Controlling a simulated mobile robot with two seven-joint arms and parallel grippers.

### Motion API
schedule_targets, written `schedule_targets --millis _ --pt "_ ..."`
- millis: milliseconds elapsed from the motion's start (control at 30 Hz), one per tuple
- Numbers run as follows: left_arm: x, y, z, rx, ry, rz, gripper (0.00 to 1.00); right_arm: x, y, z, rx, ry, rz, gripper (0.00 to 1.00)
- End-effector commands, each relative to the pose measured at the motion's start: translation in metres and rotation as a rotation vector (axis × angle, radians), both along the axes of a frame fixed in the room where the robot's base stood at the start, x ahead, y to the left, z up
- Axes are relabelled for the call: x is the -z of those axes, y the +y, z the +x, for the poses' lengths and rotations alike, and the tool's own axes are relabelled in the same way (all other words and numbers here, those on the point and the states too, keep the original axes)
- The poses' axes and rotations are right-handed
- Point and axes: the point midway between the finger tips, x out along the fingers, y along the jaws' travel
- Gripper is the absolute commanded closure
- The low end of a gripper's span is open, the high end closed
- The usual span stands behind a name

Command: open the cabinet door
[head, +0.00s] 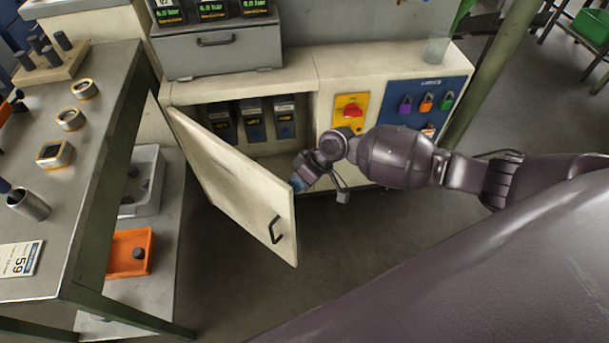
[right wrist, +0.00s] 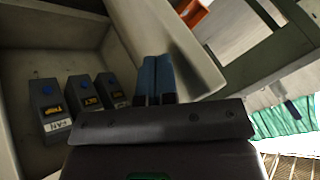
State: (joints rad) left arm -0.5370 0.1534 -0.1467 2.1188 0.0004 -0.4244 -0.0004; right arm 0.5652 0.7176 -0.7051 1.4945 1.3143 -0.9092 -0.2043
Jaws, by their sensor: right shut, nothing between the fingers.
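The cabinet door (head: 228,180) is a cream panel with a black handle (head: 276,230). It stands wide open, swung out toward the left front, in the head view. The cabinet (head: 318,75) behind it is cream, and its interior shows several dark modules (head: 252,120). My right gripper (head: 298,184) is at the inner side of the door, near its free edge. In the right wrist view its blue fingertips (right wrist: 156,78) are together and empty, close to the door's inner face (right wrist: 185,45); I cannot tell whether they touch it. My left gripper is not in view.
A workbench (head: 100,110) with rings and blocks stands at the left. A grey tray (head: 145,185) and an orange bin (head: 130,253) sit on its lower shelf. A red switch (head: 351,110) and padlocks (head: 426,102) are on the cabinet's right front. Floor in front is free.

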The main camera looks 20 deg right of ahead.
Motion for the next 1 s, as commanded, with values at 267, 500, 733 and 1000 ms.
schedule_targets --millis 267,500,733,1000 --pt "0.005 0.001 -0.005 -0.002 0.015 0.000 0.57 0.001 0.004 -0.003 0.001 0.002 0.000 1.00" --pt "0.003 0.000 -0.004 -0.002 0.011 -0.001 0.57 0.000 0.005 -0.003 0.004 0.002 0.001 1.00" --pt "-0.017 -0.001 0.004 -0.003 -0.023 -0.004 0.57 -0.005 0.022 -0.012 0.041 -0.004 0.003 1.00" --pt "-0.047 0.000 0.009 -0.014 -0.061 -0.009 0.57 -0.010 0.070 -0.035 0.161 -0.006 0.006 1.00"
